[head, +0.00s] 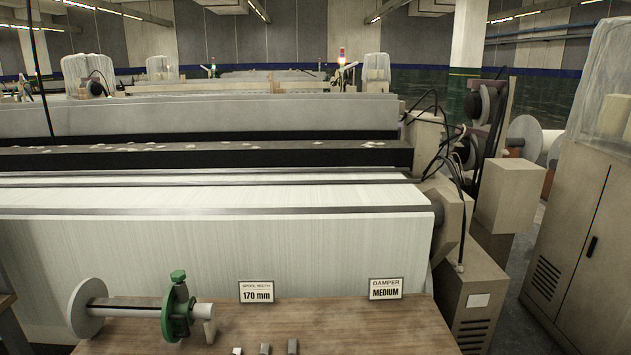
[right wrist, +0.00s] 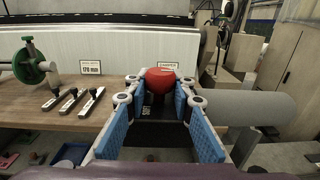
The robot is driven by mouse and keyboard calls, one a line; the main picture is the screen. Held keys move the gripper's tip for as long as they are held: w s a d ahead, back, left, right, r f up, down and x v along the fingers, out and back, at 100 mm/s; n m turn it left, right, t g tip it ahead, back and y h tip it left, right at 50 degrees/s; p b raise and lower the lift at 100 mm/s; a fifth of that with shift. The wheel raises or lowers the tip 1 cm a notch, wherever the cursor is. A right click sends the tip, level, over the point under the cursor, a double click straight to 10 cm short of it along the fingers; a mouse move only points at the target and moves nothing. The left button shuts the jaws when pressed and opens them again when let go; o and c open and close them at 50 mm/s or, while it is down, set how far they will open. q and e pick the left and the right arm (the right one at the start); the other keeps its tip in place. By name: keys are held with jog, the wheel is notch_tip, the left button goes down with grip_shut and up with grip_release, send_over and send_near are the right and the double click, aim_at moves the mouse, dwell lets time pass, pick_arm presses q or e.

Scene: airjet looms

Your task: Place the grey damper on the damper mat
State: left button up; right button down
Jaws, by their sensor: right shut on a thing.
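No grey damper can be made out for certain in either view. In the right wrist view my right gripper (right wrist: 160,92), with blue pads, is shut on a red, round-topped thing (right wrist: 161,78) between its fingertips, in front of the damper sign. A white-lettered dark patch (right wrist: 146,108) shows just below the red thing, partly hidden. A flat black area (right wrist: 158,134) lies between the pads; I cannot tell whether it is the damper mat. The damper sign (head: 386,289) reads MEDIUM in the head view. Neither gripper shows in the head view.
A wooden table (head: 335,325) stands before the loom (head: 210,245). On it are a green-clamped spool holder (head: 178,308), a 170 mm sign (head: 256,292) and three small levers (right wrist: 72,101). A pale grey cylinder (right wrist: 245,110) lies right of my right gripper. A cabinet (head: 585,240) stands right.

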jog(key=shift+s+d+r, duration=0.15)
jog(key=shift+s+r, duration=0.25)
jog(key=shift+s, duration=0.3)
jog(key=shift+s+d+r, duration=0.15)
jog(key=shift+s+r, duration=0.2)
jog(key=shift+s, duration=0.3)
jog(key=shift+a, duration=0.1)
jog(key=shift+d, duration=0.2)
jog(key=shift+a, duration=0.15)
jog(key=shift+r, duration=0.1)
